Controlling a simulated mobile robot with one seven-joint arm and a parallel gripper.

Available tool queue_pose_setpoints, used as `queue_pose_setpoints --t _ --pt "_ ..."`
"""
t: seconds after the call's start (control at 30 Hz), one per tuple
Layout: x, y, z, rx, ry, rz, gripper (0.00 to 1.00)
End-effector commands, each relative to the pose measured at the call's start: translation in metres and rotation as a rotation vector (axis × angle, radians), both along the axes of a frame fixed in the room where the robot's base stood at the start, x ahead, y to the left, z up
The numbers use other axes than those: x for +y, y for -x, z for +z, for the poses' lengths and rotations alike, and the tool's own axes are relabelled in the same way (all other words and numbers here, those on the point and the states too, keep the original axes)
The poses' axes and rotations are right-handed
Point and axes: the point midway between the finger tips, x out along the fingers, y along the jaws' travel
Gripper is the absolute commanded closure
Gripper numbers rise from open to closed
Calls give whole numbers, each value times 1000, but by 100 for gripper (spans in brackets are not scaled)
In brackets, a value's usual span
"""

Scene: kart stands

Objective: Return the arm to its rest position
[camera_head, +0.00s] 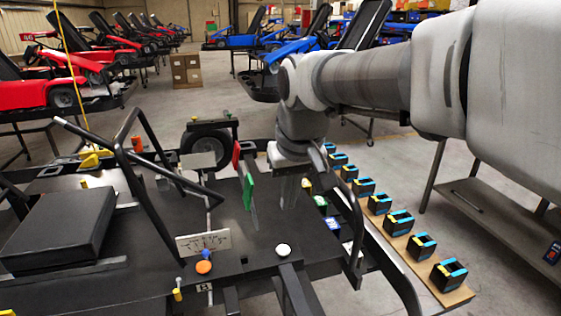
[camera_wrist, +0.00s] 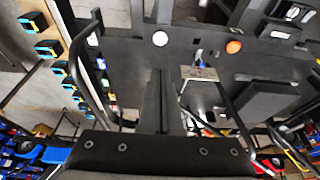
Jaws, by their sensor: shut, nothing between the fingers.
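My arm reaches in from the upper right in the head view and bends down over the black kart frame (camera_head: 130,240). My gripper (camera_head: 289,200) points down above the frame's right part, beside a green plate (camera_head: 249,192). Its fingers are shut together with nothing between them. In the wrist view my gripper (camera_wrist: 160,78) shows as a dark closed shape at the centre, with the kart deck (camera_wrist: 225,60) behind it. I cannot tell its exact height above the deck.
A board (camera_head: 455,296) with a row of black and blue blocks (camera_head: 397,222) runs along the right. A black tube hoop (camera_head: 352,215) stands close to my gripper's right. A white disc (camera_head: 283,250) and orange knob (camera_head: 204,267) are in front. Red and blue karts stand behind.

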Motion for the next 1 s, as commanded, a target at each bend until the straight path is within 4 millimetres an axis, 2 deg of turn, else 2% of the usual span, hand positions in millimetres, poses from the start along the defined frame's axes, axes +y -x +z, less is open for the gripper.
queue_pose_setpoints --t 0.43,0.57,0.77,1.0 --pt "-2 2 5 -2 -1 -2 100" --pt "-14 14 7 -17 -5 -23 100" --pt "-59 62 5 -69 -17 -106 100" --pt "-102 125 -18 -138 -25 -214 100"
